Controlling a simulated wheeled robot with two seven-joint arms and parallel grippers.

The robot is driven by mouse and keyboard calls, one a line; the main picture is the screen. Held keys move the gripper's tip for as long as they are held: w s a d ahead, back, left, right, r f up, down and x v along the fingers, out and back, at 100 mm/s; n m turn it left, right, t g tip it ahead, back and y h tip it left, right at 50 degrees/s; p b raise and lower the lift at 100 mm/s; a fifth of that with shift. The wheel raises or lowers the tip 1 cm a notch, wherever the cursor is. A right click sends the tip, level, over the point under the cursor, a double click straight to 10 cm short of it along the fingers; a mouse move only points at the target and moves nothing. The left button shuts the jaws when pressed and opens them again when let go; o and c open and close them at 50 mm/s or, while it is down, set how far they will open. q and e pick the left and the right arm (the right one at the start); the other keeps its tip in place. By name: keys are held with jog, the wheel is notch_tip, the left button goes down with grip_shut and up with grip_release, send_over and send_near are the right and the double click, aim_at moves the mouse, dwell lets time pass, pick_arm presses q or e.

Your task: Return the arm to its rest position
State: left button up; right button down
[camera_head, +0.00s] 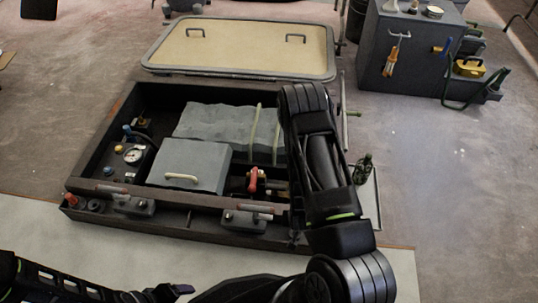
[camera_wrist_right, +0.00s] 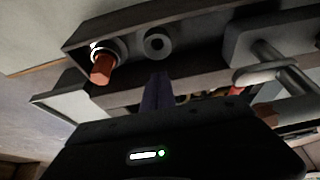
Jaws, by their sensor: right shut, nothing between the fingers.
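My right arm rises from the bottom edge in the head view, right of centre, and covers the right side of the open dark hatch box (camera_head: 190,222). My right gripper (camera_wrist_right: 158,85) shows in the right wrist view, fingers shut and empty. Beyond its fingertips are an orange-red knob (camera_wrist_right: 102,68), a grey ring fitting (camera_wrist_right: 157,44) and a grey latch (camera_wrist_right: 275,68). I see no contact with them. My left arm crosses the bottom left of the head view. The left gripper (camera_head: 165,292) is dark at the bottom edge, and its fingers are unclear.
The box holds a grey lidded case (camera_head: 190,165), a grey padded bundle (camera_head: 213,125), a gauge (camera_head: 133,155) and a red-handled valve (camera_head: 254,180). A beige hatch lid (camera_head: 240,48) lies behind it. A dark cabinet (camera_head: 412,55) stands at back right.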

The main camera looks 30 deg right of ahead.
jog(key=s+a+r+n+g+y, duration=0.1)
jog(key=s+a+r+n+y, duration=0.15)
jog(key=a, duration=0.65)
jog(key=s+a+r+n+y, duration=0.1)
jog(key=a+r+y, duration=0.15)
jog(key=a, duration=0.65)
jog(key=s+a+r+n+g+y, duration=0.1)
jog(key=a+r+n+y, duration=0.15)
jog(key=a, duration=0.65)
pick_arm(q)
notch_tip(320, 180, up, 31)
jog(key=s+d+p, duration=0.1)
jog(key=s+p, duration=0.1)
jog(key=p, duration=2.9)
jog(key=shift+d+r+g, duration=0.15)
jog(key=shift+d+g, duration=0.15)
jog(key=shift+d, duration=0.1)
pick_arm(e)
notch_tip(320, 180, up, 32)
jog(key=s+a, duration=0.2)
jog(key=shift+s+f+g, duration=0.2)
jog(key=shift+s+g, duration=0.05)
jog(key=shift+g, duration=0.15)
pick_arm(q)
jog(key=shift+c, duration=0.4)
